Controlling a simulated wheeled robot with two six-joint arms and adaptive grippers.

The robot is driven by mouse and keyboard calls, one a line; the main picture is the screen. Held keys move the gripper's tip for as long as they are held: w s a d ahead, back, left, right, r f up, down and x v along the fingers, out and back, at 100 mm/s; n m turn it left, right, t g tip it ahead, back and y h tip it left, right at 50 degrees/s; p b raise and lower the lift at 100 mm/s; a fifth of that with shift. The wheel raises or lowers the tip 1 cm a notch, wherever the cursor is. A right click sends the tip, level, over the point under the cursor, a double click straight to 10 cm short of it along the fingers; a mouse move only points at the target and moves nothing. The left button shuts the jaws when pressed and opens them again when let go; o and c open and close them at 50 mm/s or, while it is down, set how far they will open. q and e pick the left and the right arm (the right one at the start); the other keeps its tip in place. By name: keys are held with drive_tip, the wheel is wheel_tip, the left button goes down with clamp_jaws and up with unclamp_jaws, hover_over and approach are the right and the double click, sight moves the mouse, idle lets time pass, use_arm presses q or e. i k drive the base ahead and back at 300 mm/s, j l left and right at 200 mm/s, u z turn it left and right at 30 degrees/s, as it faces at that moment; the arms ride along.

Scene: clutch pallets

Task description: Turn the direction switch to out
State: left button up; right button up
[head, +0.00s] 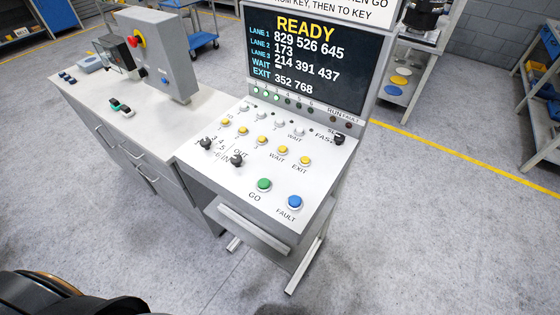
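The direction switch (237,160) is a small black knob on the white sloping panel (215,182), beside printed OUT and IN labels. I cannot tell which label its pointer faces. Another black knob (206,143) sits to its left, next to a column of numbers. A third black knob (339,139) is at the panel's right, by the SLOW/FAST lettering. Neither gripper is in view.
The panel also carries a green GO button (264,185), a blue FAULT button (295,202) and several yellow buttons. Behind it, a screen (305,60) reads READY. A grey bench (85,95) with a switch box (160,55) adjoins at left. Floor in front and right is clear.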

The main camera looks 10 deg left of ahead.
sight(236, 160)
drive_tip(key=k+j+u, duration=0.1)
drive_tip(key=u, duration=0.25)
drive_tip(key=k+j+u, duration=0.15)
drive_tip(key=u, duration=0.25)
